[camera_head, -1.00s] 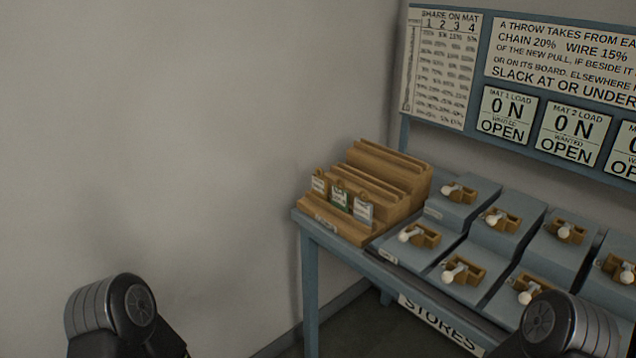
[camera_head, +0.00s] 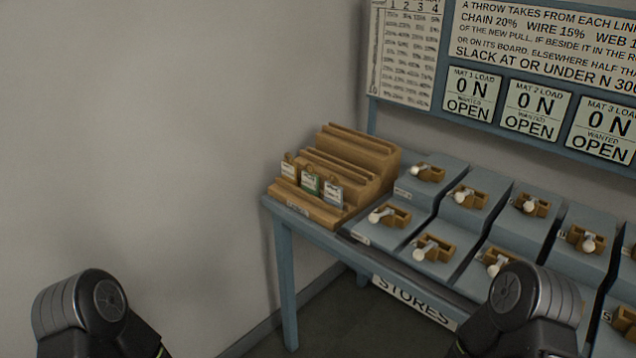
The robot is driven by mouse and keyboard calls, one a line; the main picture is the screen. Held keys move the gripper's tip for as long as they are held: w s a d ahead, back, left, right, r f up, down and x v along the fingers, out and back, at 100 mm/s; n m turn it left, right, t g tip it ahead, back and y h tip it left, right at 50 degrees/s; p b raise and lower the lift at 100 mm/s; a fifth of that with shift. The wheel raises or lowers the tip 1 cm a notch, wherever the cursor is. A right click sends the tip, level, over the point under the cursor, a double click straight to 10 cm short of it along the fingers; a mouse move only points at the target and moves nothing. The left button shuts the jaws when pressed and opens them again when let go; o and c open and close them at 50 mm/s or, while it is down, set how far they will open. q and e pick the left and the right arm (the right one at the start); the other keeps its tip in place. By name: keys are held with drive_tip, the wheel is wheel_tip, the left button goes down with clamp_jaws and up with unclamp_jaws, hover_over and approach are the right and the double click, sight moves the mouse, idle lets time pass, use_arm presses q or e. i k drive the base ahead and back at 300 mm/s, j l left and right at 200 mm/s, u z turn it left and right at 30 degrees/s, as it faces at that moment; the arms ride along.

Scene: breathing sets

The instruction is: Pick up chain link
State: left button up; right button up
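No chain link can be made out for certain. A wooden stepped rack (camera_head: 352,165) stands at the left end of the blue-grey table (camera_head: 318,233). Three small tagged pieces stand on its front step: one with a white tag (camera_head: 288,169), one with a green-edged tag (camera_head: 309,183) and one with a blue-edged tag (camera_head: 333,192). Whether any of these is the chain link is too small to read. Both of my arms show at the bottom of the view, left and right, well short of the rack. Neither gripper's fingers are in view.
Stepped grey blocks carry several wooden holders with white-knobbed levers (camera_head: 384,215) right of the rack. A blue-framed board behind holds load signs reading 0 N and OPEN (camera_head: 472,95). A STORES sign (camera_head: 413,301) hangs on the table's front. Plain wall fills the left.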

sight(289, 169)
drive_tip(key=z, duration=1.55)
drive_tip(key=i+j, duration=0.15)
drive_tip(key=j, duration=0.3)
drive_tip(key=i+j, duration=0.1)
drive_tip(key=j, duration=0.35)
drive_tip(key=i+j, duration=0.15)
drive_tip(key=j, duration=0.25)
